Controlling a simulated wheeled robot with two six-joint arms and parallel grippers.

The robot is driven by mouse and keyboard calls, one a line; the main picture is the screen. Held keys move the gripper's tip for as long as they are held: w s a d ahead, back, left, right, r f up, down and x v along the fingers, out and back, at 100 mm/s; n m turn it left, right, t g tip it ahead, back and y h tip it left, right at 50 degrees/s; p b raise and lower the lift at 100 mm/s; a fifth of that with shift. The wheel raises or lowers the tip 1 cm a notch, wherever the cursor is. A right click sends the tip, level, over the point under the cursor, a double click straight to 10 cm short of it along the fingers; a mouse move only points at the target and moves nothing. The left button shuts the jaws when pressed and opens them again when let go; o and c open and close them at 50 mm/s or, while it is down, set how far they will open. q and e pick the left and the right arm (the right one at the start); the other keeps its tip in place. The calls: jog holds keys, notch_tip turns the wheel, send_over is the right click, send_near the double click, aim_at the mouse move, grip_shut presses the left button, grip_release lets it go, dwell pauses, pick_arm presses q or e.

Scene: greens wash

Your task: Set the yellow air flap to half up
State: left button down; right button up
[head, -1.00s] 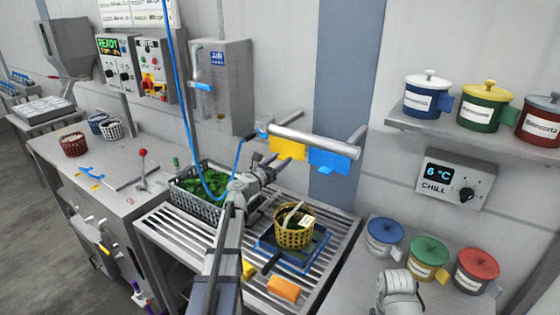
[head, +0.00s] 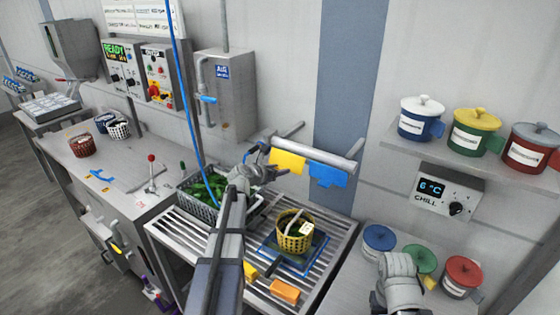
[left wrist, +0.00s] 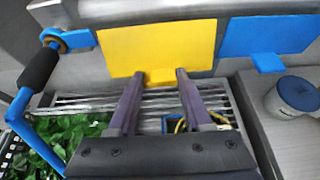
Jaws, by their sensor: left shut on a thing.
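The yellow air flap (head: 288,163) hangs from the grey bar above the slatted rack. In the left wrist view it is a flat yellow panel (left wrist: 158,46) with a small tab (left wrist: 161,76) at its lower edge. My left gripper (head: 272,172) is just below and left of the flap. In the left wrist view its two dark fingers (left wrist: 157,76) stand on either side of the tab, shut on it. A blue flap (head: 327,175) hangs right beside the yellow one, its own tab free. My right arm shows at the lower right, but its gripper is out of view.
A crate of greens (head: 203,212) stands left of the gripper, with a blue crank arm (left wrist: 40,132) above it in the wrist view. A yellow basket (head: 293,237) sits on a blue-edged plate. An orange block (head: 285,291) lies in front. Lidded pots (head: 462,276) stand right.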

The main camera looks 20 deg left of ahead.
pick_arm(q)
jog(key=shift+s+r+g+p, duration=0.1)
jog(key=shift+r+g+p, duration=0.2)
jog(key=shift+g+p, duration=0.35)
jog(key=shift+c, duration=1.6)
grip_release()
jog(key=shift+s, duration=0.1)
jog(key=p+v, duration=0.4)
jog(key=v, duration=0.3)
jog(key=shift+s, duration=0.3)
